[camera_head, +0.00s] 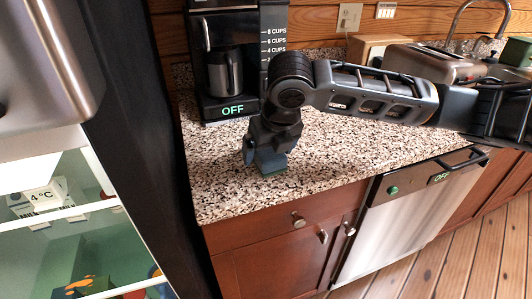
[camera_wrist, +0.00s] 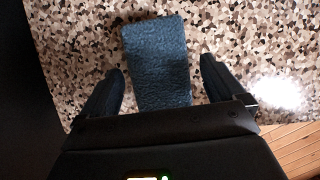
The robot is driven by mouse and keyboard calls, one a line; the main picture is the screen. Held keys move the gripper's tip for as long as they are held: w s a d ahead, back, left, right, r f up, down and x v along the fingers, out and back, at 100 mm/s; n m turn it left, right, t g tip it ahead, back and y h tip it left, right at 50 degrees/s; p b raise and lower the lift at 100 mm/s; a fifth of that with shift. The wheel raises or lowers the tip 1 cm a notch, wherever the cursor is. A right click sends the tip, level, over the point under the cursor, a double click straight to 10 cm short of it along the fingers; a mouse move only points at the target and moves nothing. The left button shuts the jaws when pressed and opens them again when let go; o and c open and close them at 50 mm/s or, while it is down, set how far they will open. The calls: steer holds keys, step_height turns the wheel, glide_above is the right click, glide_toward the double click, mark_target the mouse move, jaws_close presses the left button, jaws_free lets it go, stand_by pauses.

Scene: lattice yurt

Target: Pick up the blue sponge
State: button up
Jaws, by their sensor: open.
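The blue sponge (camera_wrist: 157,60) lies on the speckled countertop in the wrist view, its long side running away from my gripper. My gripper (camera_wrist: 163,70) is open, with one finger on each side of the sponge's near part. A gap shows between each finger and the sponge, and nothing is held. In the head view the sponge (camera_head: 271,163) shows just below my gripper, partly hidden by it, with a greenish lower edge.
A coffee maker (camera_head: 232,108) with a metal carafe stands behind my gripper. A toaster (camera_head: 432,64) and a sink tap (camera_head: 482,38) are at the back right. An open fridge (camera_head: 60,225) is at the left. The counter (camera_head: 225,190) around the sponge is clear.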

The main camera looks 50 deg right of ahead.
steer(key=shift+w+d+f, duration=0.1)
steer(key=shift+f, duration=0.3)
steer(key=c, duration=1)
steer(key=shift+c, duration=0.2)
steer(key=shift+r, duration=0.5)
steer(key=r, duration=0.3)
steer(key=shift+s+d+r+b, duration=0.15)
steer(key=shift+s+r+b, duration=0.15)
steer(key=shift+s, duration=0.05)
steer(key=s+d+r+b, duration=0.1)
steer(key=s+d+r, duration=0.1)
steer(key=s+r, duration=0.4)
steer(key=s, duration=0.4)
steer(key=shift+s+d+r, duration=0.25)
steer(key=shift+s+d, duration=0.05)
